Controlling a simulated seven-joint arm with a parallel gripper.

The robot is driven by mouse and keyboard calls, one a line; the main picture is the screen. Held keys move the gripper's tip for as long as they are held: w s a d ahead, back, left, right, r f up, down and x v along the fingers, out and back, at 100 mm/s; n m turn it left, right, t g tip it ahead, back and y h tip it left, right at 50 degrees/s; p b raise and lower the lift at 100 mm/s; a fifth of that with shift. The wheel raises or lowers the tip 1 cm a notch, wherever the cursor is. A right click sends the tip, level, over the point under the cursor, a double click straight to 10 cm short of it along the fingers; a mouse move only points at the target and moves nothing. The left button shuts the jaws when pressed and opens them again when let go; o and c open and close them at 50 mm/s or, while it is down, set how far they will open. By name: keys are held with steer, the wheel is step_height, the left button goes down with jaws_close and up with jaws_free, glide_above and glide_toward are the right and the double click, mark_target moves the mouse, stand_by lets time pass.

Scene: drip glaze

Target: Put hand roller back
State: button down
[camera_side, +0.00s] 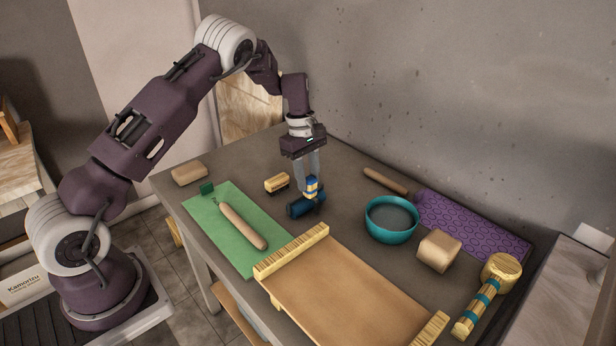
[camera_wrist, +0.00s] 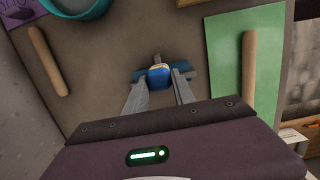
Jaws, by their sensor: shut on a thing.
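The hand roller (camera_side: 303,208) has a dark blue cylinder and a short handle banded in yellow and blue. My gripper (camera_side: 312,180) points straight down and is shut on the handle, with the cylinder lying crosswise below the fingertips. In the wrist view, the fingers of my gripper (camera_wrist: 159,92) stand either side of the handle top, and the blue roller (camera_wrist: 180,71) shows behind them. The roller is at or just above the grey table; I cannot tell if it touches.
A yellow block with a dark underside (camera_side: 277,183) sits left of the roller. A green mat (camera_side: 210,216) bears a rolling pin (camera_side: 243,226). Right are a teal bowl (camera_side: 391,232), clay block (camera_side: 439,250), purple mat (camera_side: 470,222) and mallet (camera_side: 487,292). A wooden board (camera_side: 340,295) lies in front.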

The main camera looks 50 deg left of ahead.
steer(key=shift+s+f, duration=0.1)
steer(key=shift+f, duration=0.45)
steer(key=c, duration=1.1)
jaws_free()
steer(key=shift+o, duration=0.2)
steer(key=shift+r, duration=0.15)
step_height(320, 180, up, 13)
steer(key=a, duration=0.2)
steer(key=s+d+r+m+t, duration=0.1)
steer(key=s+d+r+m, duration=0.3)
steer(key=r, duration=0.5)
steer(key=s+d+r+m+t, duration=0.1)
steer(key=s+d+r+m, duration=0.15)
steer(key=s, duration=0.35)
steer(key=s+d+r+m+t, duration=0.1)
steer(key=s+d+r+m, duration=0.1)
steer(key=s+d+r, duration=0.25)
steer(key=s+d+f+m+t+y, duration=0.1)
steer(key=s+m, duration=0.3)
steer(key=s, duration=0.6)
steer(key=s+d+f+m+t, duration=0.1)
steer(key=s+d+f+m, duration=0.1)
steer(key=s+m, duration=0.3)
steer(key=s+d, duration=0.1)
steer(key=s, duration=0.3)
steer(key=shift+s+f+t+y, duration=0.3)
steer(key=shift+s+f+y, duration=0.05)
steer(key=shift+f+y, duration=0.05)
